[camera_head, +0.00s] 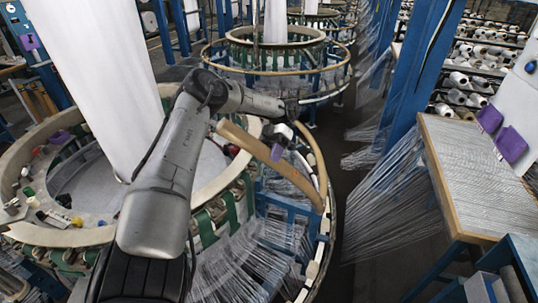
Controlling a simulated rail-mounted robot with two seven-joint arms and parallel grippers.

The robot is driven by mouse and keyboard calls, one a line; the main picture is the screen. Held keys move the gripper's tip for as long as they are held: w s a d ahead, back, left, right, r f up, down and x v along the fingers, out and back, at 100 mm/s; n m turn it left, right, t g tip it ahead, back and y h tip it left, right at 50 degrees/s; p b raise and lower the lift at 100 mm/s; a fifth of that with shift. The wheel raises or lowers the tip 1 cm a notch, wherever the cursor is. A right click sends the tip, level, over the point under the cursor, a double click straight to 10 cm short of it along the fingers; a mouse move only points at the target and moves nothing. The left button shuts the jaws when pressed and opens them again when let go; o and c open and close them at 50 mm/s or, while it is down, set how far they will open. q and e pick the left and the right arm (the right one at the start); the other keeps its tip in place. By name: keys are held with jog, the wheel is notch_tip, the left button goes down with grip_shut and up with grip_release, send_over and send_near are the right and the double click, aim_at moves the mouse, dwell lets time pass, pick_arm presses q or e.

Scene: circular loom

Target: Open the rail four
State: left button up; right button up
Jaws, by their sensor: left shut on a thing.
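My left arm reaches across the near circular loom from the bottom of the head view. Another tan curved rail piece (314,158) stands just right of the gripper. I cannot read any rail numbers. The fingers' far side is hidden. My right gripper is not in view.
The loom's pale ring (92,236) carries small coloured items at left. White fabric (95,70) rises from its centre. Blue posts (408,85) and stretched threads stand to the right, with a wood-edged table (480,165) beyond.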

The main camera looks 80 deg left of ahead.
pick_arm(q)
jog(key=o, duration=1.3)
jog(key=shift+c, duration=0.2)
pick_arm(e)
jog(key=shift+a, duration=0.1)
